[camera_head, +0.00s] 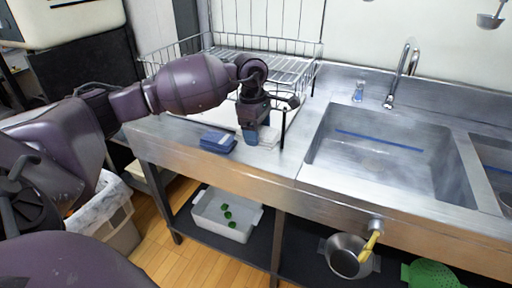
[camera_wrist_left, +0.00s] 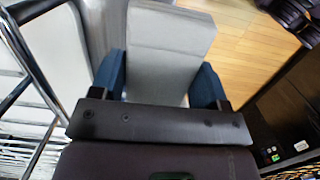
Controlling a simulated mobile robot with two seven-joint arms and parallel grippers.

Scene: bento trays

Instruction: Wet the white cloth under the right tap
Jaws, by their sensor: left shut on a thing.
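My left gripper (camera_head: 256,134) is low over the steel counter in front of the wire rack. It is shut on the white cloth (camera_head: 268,138), a folded pale block that shows partly beside the fingers. In the left wrist view the cloth (camera_wrist_left: 165,45) lies between the two blue fingertips. I cannot tell whether it touches the counter. A curved chrome tap (camera_head: 402,72) stands behind the large sink (camera_head: 385,160), to the right of my gripper. I see no water running. My right gripper is out of view.
A folded blue cloth (camera_head: 218,142) lies on the counter left of my gripper. The wire rack (camera_head: 250,42) stands behind it. A second sink (camera_head: 492,155) is at the right edge. A white bin (camera_head: 207,223) is below.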

